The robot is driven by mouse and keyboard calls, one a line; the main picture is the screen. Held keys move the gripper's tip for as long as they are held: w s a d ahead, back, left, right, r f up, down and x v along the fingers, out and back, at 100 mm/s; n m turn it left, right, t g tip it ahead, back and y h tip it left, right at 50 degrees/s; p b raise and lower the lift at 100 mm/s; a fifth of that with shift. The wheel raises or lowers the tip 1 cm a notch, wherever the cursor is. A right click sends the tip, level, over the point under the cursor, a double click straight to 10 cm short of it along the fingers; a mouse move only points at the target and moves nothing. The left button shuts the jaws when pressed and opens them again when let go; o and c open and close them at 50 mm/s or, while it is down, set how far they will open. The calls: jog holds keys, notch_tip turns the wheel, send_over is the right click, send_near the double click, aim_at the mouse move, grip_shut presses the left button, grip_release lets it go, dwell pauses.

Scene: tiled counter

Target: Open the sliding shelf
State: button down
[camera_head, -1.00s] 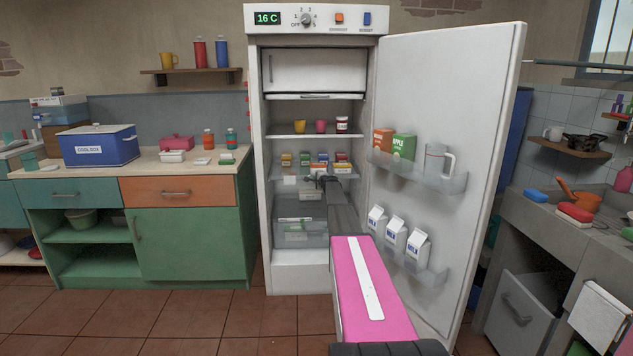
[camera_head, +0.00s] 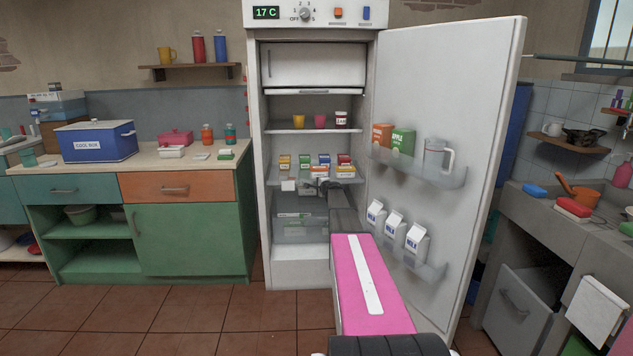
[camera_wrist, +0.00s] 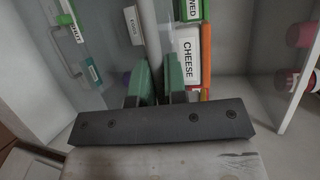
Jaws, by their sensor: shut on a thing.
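The fridge's sliding shelf (camera_head: 347,181) is the middle clear shelf. It carries several small food boxes. My gripper (camera_head: 318,186) is at its front edge, near the middle, and is partly hidden by my own arm. In the wrist view, the green fingertips of my gripper (camera_wrist: 160,84) are closed on the shelf's pale front edge (camera_wrist: 147,35), one on each side. The exact contact is hard to make out.
The open fridge door (camera_head: 450,90) stands to the right, with milk cartons (camera_head: 394,229) and a jug (camera_head: 436,158) in its racks. Clear drawers (camera_head: 300,222) lie below the shelf. A green cabinet (camera_head: 192,243) is at the left. The floor before the fridge's left side is clear.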

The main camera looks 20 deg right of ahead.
jog(key=s+a, duration=0.2)
jog(key=s, duration=0.7)
jog(key=s+a, duration=0.3)
jog(key=s, duration=0.7)
jog(key=shift+s+a, duration=0.25)
jog(key=c, duration=1.2)
grip_release()
jog(key=v, duration=1)
jog(key=shift+s, duration=0.4)
